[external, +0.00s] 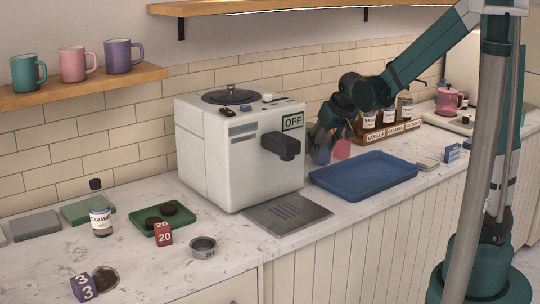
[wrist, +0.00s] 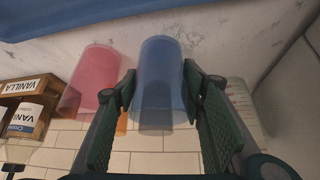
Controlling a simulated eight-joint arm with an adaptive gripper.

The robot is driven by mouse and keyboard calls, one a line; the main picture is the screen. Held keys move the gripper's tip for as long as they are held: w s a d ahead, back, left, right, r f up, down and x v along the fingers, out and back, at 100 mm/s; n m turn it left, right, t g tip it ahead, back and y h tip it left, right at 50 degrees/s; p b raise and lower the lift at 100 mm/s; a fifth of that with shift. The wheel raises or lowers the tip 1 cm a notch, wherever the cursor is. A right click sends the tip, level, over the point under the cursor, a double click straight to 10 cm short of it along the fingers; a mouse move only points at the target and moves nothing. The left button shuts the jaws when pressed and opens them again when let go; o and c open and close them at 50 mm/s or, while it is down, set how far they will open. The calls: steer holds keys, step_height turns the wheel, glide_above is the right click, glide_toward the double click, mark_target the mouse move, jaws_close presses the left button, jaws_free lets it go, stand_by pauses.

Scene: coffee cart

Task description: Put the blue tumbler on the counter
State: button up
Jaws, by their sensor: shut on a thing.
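The blue tumbler (wrist: 161,88) is see-through and sits between the two fingers of my gripper (wrist: 159,76) in the wrist view. The fingers are shut on its sides. In the external view the blue tumbler (external: 322,156) shows below my gripper (external: 325,135), between the coffee machine and the blue tray. I cannot tell whether its base touches the counter (external: 225,262) or is a little above it.
A pink tumbler (wrist: 92,80) stands close beside the blue one, with an orange one (wrist: 121,124) partly hidden. The blue tray (external: 364,176) lies in front. The coffee machine (external: 240,150) is at left, and the syrup rack (external: 388,130) is at right.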

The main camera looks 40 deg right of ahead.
steer(key=shift+f, duration=0.35)
steer(key=o, duration=1)
steer(key=shift+r, duration=0.2)
steer(key=shift+p+v, duration=1.85)
steer(key=shift+v, duration=4.15)
steer(key=shift+s, duration=0.1)
steer(key=s+a, duration=0.2)
steer(key=s, duration=0.5)
steer(key=s+a+r+n+y, duration=0.1)
steer(key=s+a, duration=0.1)
steer(key=s, duration=0.6)
steer(key=s+a+r+n, duration=0.1)
steer(key=s+a, duration=0.1)
steer(key=s, duration=0.5)
steer(key=shift+s+a+t, duration=0.3)
steer(key=shift+s+t, duration=0.05)
steer(key=shift+t, duration=0.05)
